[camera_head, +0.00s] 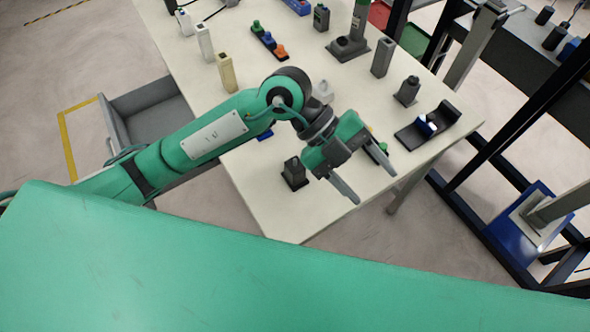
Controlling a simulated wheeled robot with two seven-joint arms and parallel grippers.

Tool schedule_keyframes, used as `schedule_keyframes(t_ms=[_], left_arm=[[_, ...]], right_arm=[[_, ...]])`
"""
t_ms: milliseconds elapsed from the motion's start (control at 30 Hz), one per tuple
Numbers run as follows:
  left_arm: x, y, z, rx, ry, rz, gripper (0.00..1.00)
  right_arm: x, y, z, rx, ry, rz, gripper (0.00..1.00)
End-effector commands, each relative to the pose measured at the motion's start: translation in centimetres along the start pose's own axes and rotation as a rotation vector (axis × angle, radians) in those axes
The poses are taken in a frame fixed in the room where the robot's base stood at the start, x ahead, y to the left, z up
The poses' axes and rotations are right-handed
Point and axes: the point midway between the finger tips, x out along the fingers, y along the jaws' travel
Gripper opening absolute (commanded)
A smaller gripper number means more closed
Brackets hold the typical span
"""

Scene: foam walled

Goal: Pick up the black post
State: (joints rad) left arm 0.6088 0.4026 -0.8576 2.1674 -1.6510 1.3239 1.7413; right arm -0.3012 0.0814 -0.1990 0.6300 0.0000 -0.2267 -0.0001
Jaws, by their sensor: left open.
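A short black post (294,173) stands upright near the front edge of the white table, just left of my left gripper. A similar dark post (407,92) stands farther right, and another dark one (321,18) stands at the back; I cannot tell which of them is meant. My left gripper (373,187) is open with two grey fingers apart, pointing down and right above the table's front right part. Nothing shows between its fingers. My right gripper is not in view.
A black cradle-like holder (428,124) lies near the right table edge. A grey post (383,57) and a dark stand (348,48) are behind. Cream (227,72) and white posts (205,42) stand at left. The front corner of the table (300,220) is clear.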

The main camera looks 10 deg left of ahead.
Motion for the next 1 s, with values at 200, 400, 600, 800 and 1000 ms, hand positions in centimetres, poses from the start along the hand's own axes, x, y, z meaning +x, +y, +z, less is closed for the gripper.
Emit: schedule_keyframes(t_ms=[200, 400, 600, 800, 1000], left_arm=[[-3.6, 4.2, 6.7, -0.143, -0.396, 0.34, 0.6], [-8.7, 6.3, 10.4, -0.286, -0.718, 0.506, 0.6], [-10.9, 7.0, 11.6, -0.349, -0.847, 0.555, 0.6], [-9.3, 9.0, 13.5, -0.355, -0.849, 0.56, 0.6], [-7.3, 11.1, 15.7, -0.353, -0.848, 0.559, 0.6]], right_arm=[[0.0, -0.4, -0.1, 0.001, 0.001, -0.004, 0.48], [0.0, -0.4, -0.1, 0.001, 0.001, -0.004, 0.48], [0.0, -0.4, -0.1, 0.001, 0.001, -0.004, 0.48], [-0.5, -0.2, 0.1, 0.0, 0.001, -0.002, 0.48], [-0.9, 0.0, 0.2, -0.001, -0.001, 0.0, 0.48]])
